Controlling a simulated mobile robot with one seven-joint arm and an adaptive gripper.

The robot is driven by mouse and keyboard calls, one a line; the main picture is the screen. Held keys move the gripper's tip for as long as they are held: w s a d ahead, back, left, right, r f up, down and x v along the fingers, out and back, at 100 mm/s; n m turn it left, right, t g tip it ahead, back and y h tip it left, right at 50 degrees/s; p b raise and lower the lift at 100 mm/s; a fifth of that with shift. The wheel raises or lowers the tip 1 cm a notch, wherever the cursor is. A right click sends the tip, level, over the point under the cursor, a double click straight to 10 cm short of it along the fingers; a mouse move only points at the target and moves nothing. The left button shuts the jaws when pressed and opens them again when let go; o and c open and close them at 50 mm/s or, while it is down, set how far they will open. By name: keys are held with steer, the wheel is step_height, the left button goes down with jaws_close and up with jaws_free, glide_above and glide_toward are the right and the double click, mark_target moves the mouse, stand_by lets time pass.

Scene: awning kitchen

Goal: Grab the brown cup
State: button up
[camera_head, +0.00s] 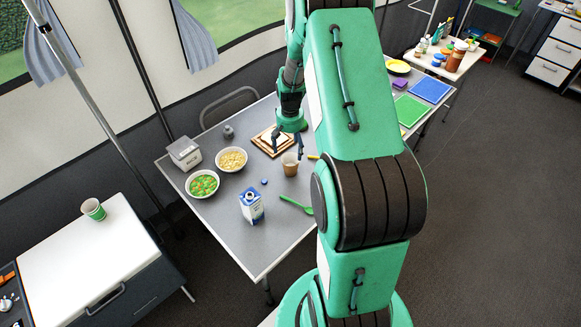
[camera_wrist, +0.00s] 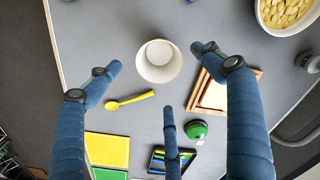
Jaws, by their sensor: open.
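The brown cup (camera_head: 290,164) stands upright on the grey table in the head view. In the wrist view I look down into the cup (camera_wrist: 159,61), and its pale rim and inside show. My gripper (camera_head: 288,146) hangs over the table just behind the cup, with its fingers pointing down. In the wrist view the blue fingers of my gripper (camera_wrist: 156,62) are spread wide and empty. The cup appears between the two upper fingertips, with a gap on each side. I cannot tell the height between the fingertips and the rim.
A wooden tray (camera_head: 266,144) lies behind the cup, close by. A bowl of pale food (camera_head: 231,159) and a milk carton (camera_head: 251,205) stand to its left. A green spoon (camera_head: 296,205) lies in front. A yellow spoon (camera_wrist: 130,100) lies near the cup.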

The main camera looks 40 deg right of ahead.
mark_target(290, 160)
steer(key=shift+f+b, duration=0.65)
steer(key=shift+f, duration=3.3)
steer(key=shift+f, duration=0.15)
steer(key=shift+f+b, duration=0.75)
steer(key=shift+f, duration=1.75)
steer(key=c, duration=1.4)
